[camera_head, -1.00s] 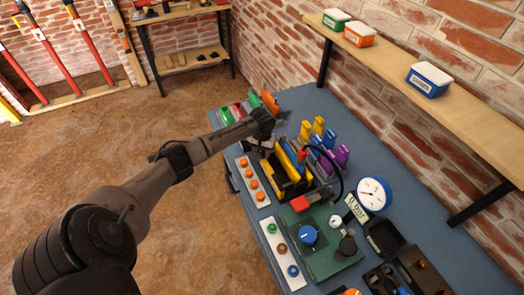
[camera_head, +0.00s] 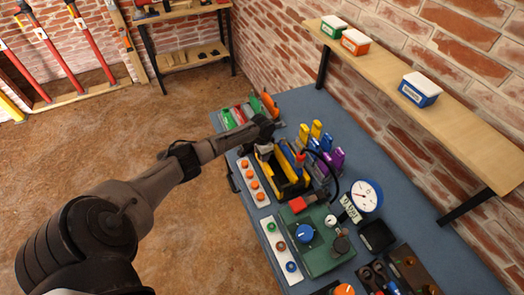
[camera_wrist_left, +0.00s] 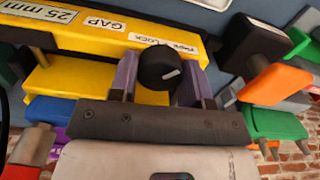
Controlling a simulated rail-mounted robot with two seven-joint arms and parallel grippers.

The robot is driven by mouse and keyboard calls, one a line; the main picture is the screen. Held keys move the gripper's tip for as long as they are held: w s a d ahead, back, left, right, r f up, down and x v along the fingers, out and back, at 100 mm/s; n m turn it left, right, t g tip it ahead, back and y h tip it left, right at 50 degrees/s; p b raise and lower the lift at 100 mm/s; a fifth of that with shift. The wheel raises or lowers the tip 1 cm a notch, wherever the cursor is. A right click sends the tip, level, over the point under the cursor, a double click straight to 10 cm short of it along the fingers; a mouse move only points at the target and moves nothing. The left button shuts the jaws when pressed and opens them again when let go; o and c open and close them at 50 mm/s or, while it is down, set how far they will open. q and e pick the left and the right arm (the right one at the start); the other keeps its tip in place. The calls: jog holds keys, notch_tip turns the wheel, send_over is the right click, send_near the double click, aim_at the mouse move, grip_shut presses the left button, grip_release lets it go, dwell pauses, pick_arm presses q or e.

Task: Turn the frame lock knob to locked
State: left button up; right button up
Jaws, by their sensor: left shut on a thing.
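The frame lock knob (camera_wrist_left: 160,68) is round and black with a short white mark on its right side. It sits on a yellow frame (camera_wrist_left: 88,78) in the left wrist view, beside a white label on which LOCK can be read. My left gripper (camera_wrist_left: 154,80) is shut on the knob, with one purple-grey finger on each side. My right gripper is in neither view.
Coloured blocks (camera_head: 320,145) stand close behind the frame. A white strip with orange buttons (camera_head: 252,183) lies beside it. A green box with a blue knob (camera_head: 304,233) and a round dial (camera_head: 366,195) are further right. A brick wall and shelf (camera_head: 450,125) bound the bench.

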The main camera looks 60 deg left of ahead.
pick_arm(q)
jog(key=m, duration=0.4)
jog(key=shift+m+p, duration=0.3)
jog(key=shift+p, duration=0.1)
jog(key=shift+m, duration=2.5)
jog(key=o, duration=0.9)
jog(key=shift+r+p, duration=0.55)
jog(key=shift+r, duration=6.4)
